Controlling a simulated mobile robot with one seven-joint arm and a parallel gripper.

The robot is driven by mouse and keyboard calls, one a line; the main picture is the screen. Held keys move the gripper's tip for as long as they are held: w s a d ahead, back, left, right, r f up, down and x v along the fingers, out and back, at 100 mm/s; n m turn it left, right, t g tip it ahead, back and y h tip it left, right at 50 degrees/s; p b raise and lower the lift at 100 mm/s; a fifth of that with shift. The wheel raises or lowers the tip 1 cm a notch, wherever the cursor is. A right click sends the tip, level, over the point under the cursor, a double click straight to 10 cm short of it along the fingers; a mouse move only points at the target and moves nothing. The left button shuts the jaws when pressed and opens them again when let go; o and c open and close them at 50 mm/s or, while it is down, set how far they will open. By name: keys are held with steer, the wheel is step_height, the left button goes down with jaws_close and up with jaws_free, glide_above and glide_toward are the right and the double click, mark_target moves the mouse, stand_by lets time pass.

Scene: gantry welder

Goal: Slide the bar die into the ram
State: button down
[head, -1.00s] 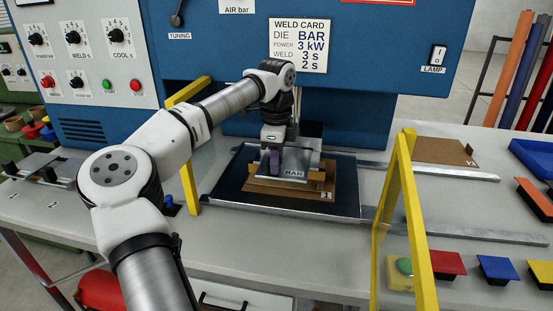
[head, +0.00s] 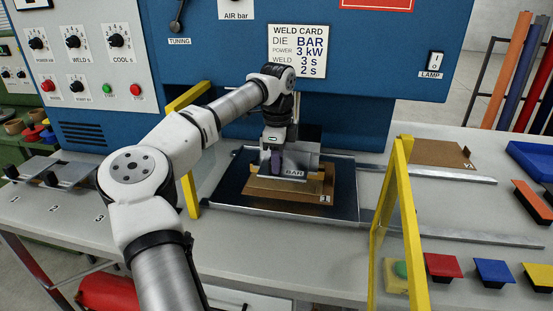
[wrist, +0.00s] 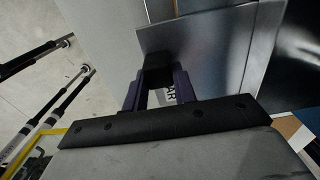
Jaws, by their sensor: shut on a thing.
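The bar die is a grey metal plate marked BAR (head: 297,174). It hangs under the welder's ram, above the cardboard on the tray. My gripper (head: 276,160) is at the left part of the die and is shut on it. In the wrist view my dark fingers (wrist: 160,92) close on a dark part of the die, with the metal plate (wrist: 200,45) beyond and part of its lettering between the fingers. The ram (head: 305,140) is mostly hidden behind my wrist, so I cannot tell how far the die sits in it.
A dark tray (head: 230,193) holds a brown card marked 1 (head: 290,194) below the die. Yellow guard frames (head: 405,225) stand on both sides of the tray. Another card (head: 440,152) lies at right. A die rack (head: 50,170) stands at left.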

steer(key=shift+w+d+r+p, duration=0.1)
steer(key=shift+w+d+p, duration=0.1)
steer(key=shift+w+p, duration=0.5)
steer(key=shift+w+d+p, duration=0.15)
steer(key=shift+w+p, duration=0.2)
steer(key=shift+w, duration=0.5)
steer(key=shift+w+d, duration=0.25)
steer(key=shift+w, duration=1)
steer(key=shift+w+d, duration=0.25)
steer(key=shift+w, duration=0.95)
steer(key=c, duration=1.1)
jaws_free()
steer(key=shift+s, duration=0.1)
steer(key=shift+o, duration=0.2)
